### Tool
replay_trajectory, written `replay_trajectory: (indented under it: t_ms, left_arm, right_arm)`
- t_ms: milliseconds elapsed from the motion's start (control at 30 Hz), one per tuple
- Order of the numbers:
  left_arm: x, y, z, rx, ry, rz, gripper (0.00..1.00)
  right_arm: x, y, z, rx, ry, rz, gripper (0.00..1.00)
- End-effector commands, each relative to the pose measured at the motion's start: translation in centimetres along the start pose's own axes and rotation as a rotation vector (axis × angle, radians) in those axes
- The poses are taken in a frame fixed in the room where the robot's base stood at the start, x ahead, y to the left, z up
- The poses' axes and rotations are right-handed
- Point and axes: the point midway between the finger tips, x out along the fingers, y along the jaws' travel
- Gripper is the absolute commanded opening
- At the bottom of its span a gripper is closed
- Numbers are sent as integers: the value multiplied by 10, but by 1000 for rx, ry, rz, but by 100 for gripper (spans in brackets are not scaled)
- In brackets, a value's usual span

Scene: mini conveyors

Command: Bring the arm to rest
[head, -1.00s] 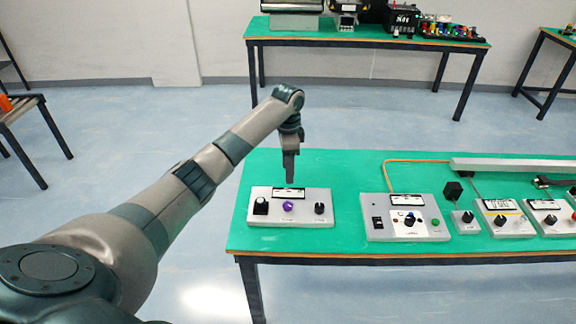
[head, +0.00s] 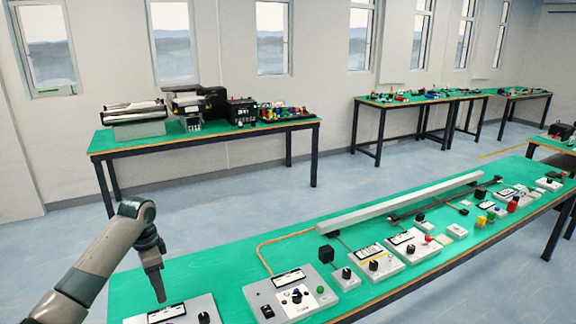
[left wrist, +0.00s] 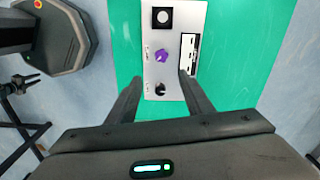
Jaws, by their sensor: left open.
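My left gripper (head: 156,288) hangs with its fingers pointing down above a light grey control box (head: 190,318) at the near left of the green table. In the left wrist view the two fingers of my left gripper (left wrist: 158,90) are apart, with nothing between them but the view of the box below. There the control box (left wrist: 173,75) shows a black knob, a purple knob (left wrist: 161,56), a black switch with a white face and a label. My right gripper is not in view.
A row of control boxes, such as the one with a round dial (head: 318,296), runs along the green table (head: 225,270) to the right. A long grey rail (head: 400,203) lies behind them. A second table (head: 105,142) with machines stands behind, across open floor.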

Motion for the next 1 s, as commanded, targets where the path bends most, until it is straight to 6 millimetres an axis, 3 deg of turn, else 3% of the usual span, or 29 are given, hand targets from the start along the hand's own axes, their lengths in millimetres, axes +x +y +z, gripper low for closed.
replay_trajectory:
  t_ms: [267,400,600,800,1000]
  left_arm:
    - [67,57,-13,7,2,-17,47]
    - [110,106,-17,-4,22,-30,47]
    - [158,179,-13,-48,68,-42,47]
    - [189,252,1,-126,127,-50,47]
    - [201,319,25,-238,185,-55,47]
  right_arm:
    - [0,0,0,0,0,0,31]
    - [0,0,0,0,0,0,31]
    - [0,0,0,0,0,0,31]
    - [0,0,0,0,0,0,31]
    - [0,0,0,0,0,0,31]
